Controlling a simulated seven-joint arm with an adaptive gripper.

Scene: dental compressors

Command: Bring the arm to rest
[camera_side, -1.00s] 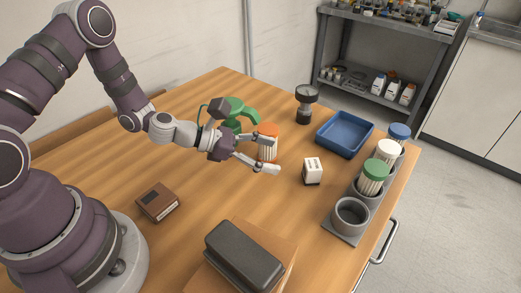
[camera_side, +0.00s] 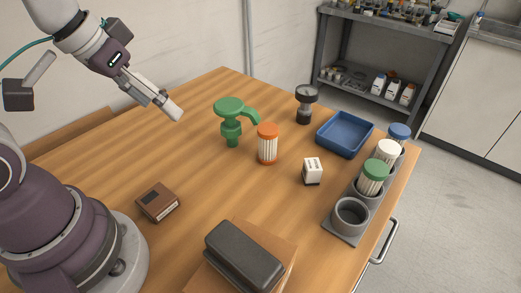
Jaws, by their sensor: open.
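My gripper (camera_side: 170,105) is raised above the back left part of the wooden table (camera_side: 190,160), its fingers pointing down and to the right. It holds nothing and touches nothing. An orange-capped ribbed canister (camera_side: 268,146) stands upright on the table, apart from my gripper and to its right. A green pump-like piece (camera_side: 231,122) stands just left of the canister, its spout reaching toward the cap.
A grey holder (camera_side: 349,216) has canisters with green, white and blue caps, and an empty front cup. A blue tray (camera_side: 345,133), a small white box (camera_side: 312,171), a dark knobbed piece (camera_side: 305,103), a brown box (camera_side: 157,201) and a black case (camera_side: 243,256) stand around.

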